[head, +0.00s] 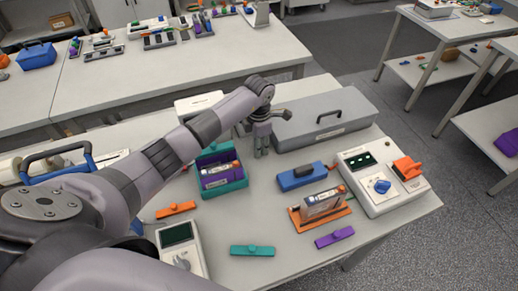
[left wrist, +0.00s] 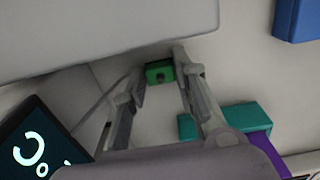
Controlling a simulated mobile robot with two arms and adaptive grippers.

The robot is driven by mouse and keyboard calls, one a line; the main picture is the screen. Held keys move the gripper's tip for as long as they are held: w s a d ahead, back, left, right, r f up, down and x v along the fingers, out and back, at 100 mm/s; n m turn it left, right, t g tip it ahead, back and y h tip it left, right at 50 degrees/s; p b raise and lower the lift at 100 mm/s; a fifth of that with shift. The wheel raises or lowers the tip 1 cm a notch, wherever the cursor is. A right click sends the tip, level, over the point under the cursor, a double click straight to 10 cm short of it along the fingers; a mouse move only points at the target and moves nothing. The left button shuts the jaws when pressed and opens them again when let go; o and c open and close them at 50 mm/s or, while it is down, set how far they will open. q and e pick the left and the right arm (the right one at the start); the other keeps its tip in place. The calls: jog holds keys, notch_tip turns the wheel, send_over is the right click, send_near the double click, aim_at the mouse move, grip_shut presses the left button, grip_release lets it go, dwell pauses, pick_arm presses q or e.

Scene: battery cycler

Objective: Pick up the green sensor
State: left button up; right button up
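The green sensor (left wrist: 160,72) is a small green block on the pale bench top, close beside the grey case. It shows between the fingertips of my left gripper (left wrist: 156,74) in the left wrist view. The fingers stand apart on either side of it, and I cannot tell whether they touch it. In the head view my left gripper (head: 262,151) points down at the bench between the teal holder and the grey case, and I cannot make out the sensor there. My right gripper is not in view.
The grey case (head: 325,120) stands right of the gripper, and the teal holder (head: 222,187) with a purple-and-orange cell stands left. A blue device (head: 302,177), an orange stand (head: 320,215) and a white cycler (head: 382,183) are nearer the right edge.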

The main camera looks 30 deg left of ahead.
pick_arm(q)
jog(key=c, duration=0.5)
grip_shut()
jog(key=shift+r, duration=0.1)
notch_tip(320, 180, up, 20)
jog(key=b, duration=0.3)
jog(key=shift+b, duration=0.4)
